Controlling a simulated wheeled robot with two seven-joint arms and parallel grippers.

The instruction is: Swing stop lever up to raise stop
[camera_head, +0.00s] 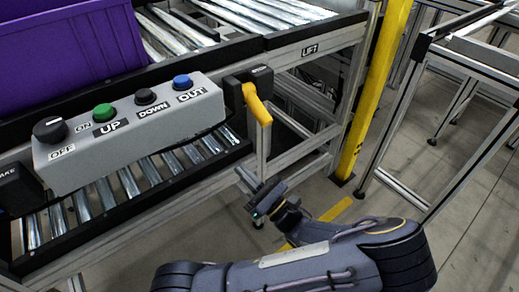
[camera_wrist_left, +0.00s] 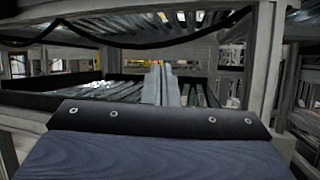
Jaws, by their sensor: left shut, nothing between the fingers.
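The stop lever (camera_head: 257,104) is a yellow handle on a black mount (camera_head: 247,83) at the right end of the control box. It slants down and to the right from its pivot, with its free end lowest. My left gripper (camera_head: 241,174) is below the lever, near the conveyor's outer side, apart from it in the picture. Its fingers are together and empty. They also show in the left wrist view (camera_wrist_left: 160,84), pointing toward the rollers. The lever cannot be made out in that view. The stop itself cannot be made out. My right gripper is not in view.
A grey control box (camera_head: 130,133) carries an OFF/ON knob and UP, DOWN and OUT buttons. A purple crate (camera_head: 70,45) stands behind it. Rollers and metal frame rails surround the gripper. A yellow post (camera_head: 374,85) stands right of the lever. Open floor (camera_head: 475,190) lies at right.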

